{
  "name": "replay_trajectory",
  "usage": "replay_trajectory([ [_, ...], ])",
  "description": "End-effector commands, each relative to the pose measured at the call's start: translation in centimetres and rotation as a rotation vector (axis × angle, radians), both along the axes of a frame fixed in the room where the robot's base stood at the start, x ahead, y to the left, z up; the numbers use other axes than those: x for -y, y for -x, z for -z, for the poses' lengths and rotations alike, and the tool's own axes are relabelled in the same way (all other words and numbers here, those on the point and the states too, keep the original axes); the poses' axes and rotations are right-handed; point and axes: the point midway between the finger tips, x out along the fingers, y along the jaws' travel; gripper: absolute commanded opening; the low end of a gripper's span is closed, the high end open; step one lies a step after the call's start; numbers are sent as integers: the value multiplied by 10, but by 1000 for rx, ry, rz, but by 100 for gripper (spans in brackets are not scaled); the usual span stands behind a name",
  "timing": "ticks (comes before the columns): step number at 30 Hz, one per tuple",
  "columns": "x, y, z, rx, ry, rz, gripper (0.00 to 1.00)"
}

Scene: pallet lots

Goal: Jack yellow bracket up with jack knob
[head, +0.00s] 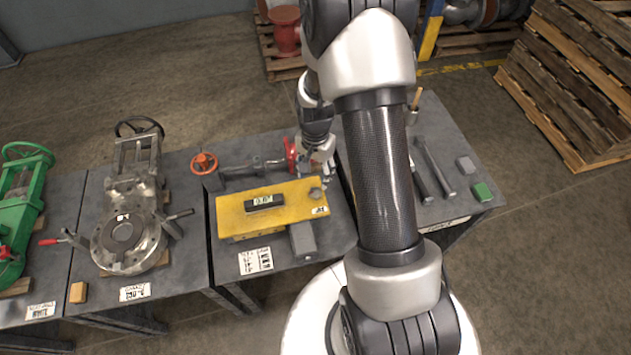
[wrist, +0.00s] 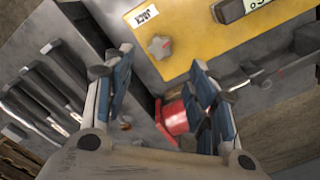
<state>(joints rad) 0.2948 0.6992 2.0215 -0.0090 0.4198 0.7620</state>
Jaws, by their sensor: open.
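The yellow bracket (head: 232,222) lies flat on the middle table, with a dark level (head: 264,202) on top. A grey lobed knob, apparently the jack knob (head: 316,193), is at the bracket's right end; it also shows in the wrist view (wrist: 159,46). My gripper (head: 322,172) is behind the bracket's right end, pointing down. In the wrist view my gripper (wrist: 160,68) is open, with nothing between its fingers. The knob appears just beyond the fingertips, between them in the picture, and apart from them. Exact height above the knob is unclear.
A grey block (head: 303,240) sits at the bracket's front. Tools (head: 435,168) lie on the right table. A metal valve (head: 122,230) stands left.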

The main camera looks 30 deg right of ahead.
Motion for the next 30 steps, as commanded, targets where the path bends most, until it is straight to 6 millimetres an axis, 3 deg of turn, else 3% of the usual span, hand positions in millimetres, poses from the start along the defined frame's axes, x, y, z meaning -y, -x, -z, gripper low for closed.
replay_trajectory([
  [7, 0, 0, -26, -1, 0, 0, 52],
  [25, -1, 0, -30, 1, 0, -4, 52],
  [28, -5, -1, -46, 18, 5, -36, 52],
  [30, -11, 0, -70, 38, 12, -83, 52],
])
